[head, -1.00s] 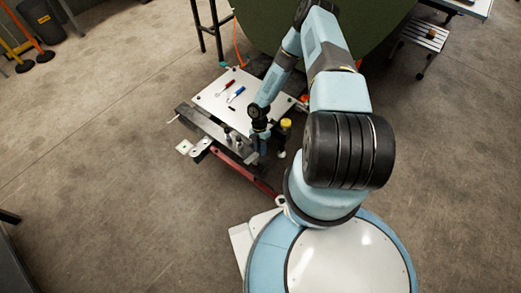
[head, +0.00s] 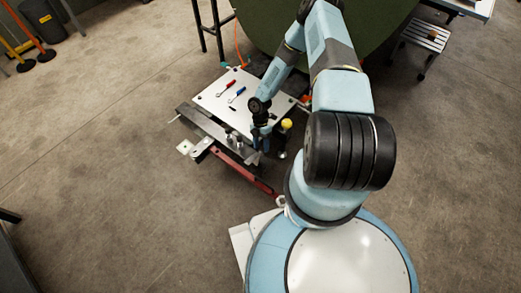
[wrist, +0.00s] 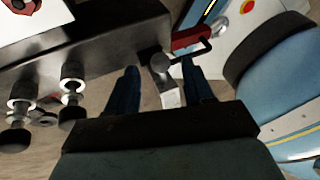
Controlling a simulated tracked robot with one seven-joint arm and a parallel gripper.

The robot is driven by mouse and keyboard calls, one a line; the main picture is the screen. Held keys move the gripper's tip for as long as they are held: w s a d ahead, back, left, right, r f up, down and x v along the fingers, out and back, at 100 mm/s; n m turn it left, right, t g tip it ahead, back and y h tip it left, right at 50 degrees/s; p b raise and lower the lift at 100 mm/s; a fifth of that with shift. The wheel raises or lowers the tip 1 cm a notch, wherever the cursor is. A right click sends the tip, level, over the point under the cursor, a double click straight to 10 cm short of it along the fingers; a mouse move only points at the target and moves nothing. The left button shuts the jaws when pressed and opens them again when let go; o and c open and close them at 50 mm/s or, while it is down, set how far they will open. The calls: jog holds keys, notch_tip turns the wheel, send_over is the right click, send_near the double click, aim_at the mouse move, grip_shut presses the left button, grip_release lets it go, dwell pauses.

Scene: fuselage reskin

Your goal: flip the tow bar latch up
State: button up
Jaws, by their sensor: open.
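My gripper (head: 261,148) points down at the near edge of a white-topped cart (head: 211,97). In the wrist view my gripper (wrist: 161,88) is open, with its two dark fingers apart. A small grey lever with a round knob (wrist: 160,64) shows between and just beyond the fingertips; I cannot tell whether they touch it. A red piece with a black loop (wrist: 192,40) lies just past the right finger. I cannot tell for sure which of these is the tow bar latch. A red bar (head: 243,171) runs low along the cart's near side.
A dark metal beam (head: 205,124) lies along the cart's near-left edge; its dark block fills the wrist view's upper left, with black knobs (wrist: 73,97) below. Red- and blue-handled tools (head: 237,94) lie on the cart. A yellow-capped item (head: 286,124) stands right of my gripper.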

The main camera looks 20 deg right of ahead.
jog(key=v, duration=1.1)
jog(key=w+d+r+m+t+h, duration=0.1)
jog(key=w+d+r+m, duration=0.15)
jog(key=r, duration=0.85)
jog(key=w+d+r+m+t+h, duration=0.1)
jog(key=w+d+r+m+h, duration=0.15)
jog(key=r, duration=0.85)
jog(key=s+r+m+t, duration=0.25)
jog(key=r+m, duration=0.45)
jog(key=r, duration=1.4)
jog(key=s+a+r+m+t, duration=0.1)
jog(key=s+r+m, duration=0.2)
jog(key=s+r, duration=0.35)
jog(key=s+a+r+m+t, duration=0.2)
jog(key=s+r+m, duration=0.15)
jog(key=r, duration=0.65)
jog(key=s+a+r+m+t+y, duration=0.1)
jog(key=s+r+m, duration=0.2)
jog(key=s, duration=0.5)
jog(key=s+a+r+m+t+y, duration=0.1)
jog(key=s+a+r+m+t, duration=0.1)
jog(key=s+r, duration=0.3)
jog(key=s+m, duration=0.1)
jog(key=s, duration=0.2)
jog(key=shift+s, duration=0.25)
